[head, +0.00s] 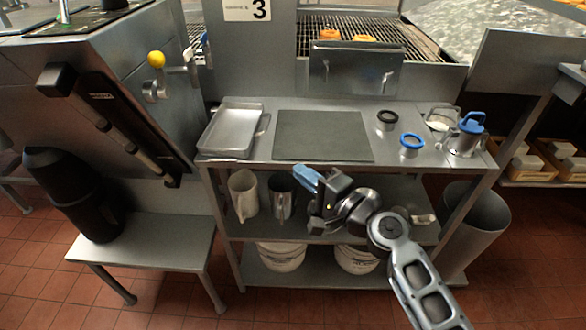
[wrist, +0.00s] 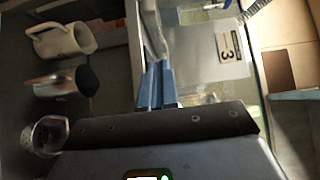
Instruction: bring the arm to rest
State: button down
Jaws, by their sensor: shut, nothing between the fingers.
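My gripper (head: 304,178) is in front of the steel table (head: 262,152), near its front edge in the head view, with my arm reaching up from the lower right. Its blue fingers are closed together with nothing between them. They also show side by side in the wrist view (wrist: 156,84). The fingers point toward the left in the head view. I cannot tell whether they touch the table edge.
The table top holds a metal tray (head: 233,132), a dark mat (head: 322,136), a black ring (head: 386,117), a blue ring (head: 411,142) and a blue-lidded jug (head: 467,136). A cream pitcher (head: 243,193) and a steel pitcher (head: 282,196) stand on the shelf below. A bin (head: 474,222) stands right.

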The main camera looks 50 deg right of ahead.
jog(key=shift+s, duration=0.35)
jog(key=s+a+f+n+g+p, duration=0.1)
jog(key=s+a+f+n+g, duration=0.1)
jog(key=s+a+n, duration=0.45)
jog(key=s+a+f+n+g, duration=0.15)
jog(key=s+a, duration=0.25)
jog(key=s, duration=0.5)
jog(key=s+a+r+n+y, duration=0.1)
jog(key=s+a+r+n, duration=0.2)
jog(key=s+r+n, duration=0.2)
jog(key=s+a+r+n+y+p, duration=0.1)
jog(key=s+a+r+n, duration=0.3)
jog(key=s, duration=0.4)
jog(key=shift+s+r+n, duration=0.3)
jog(key=shift+r+n, duration=0.3)
jog(key=shift+n, duration=0.6)
jog(key=shift+t, duration=0.25)
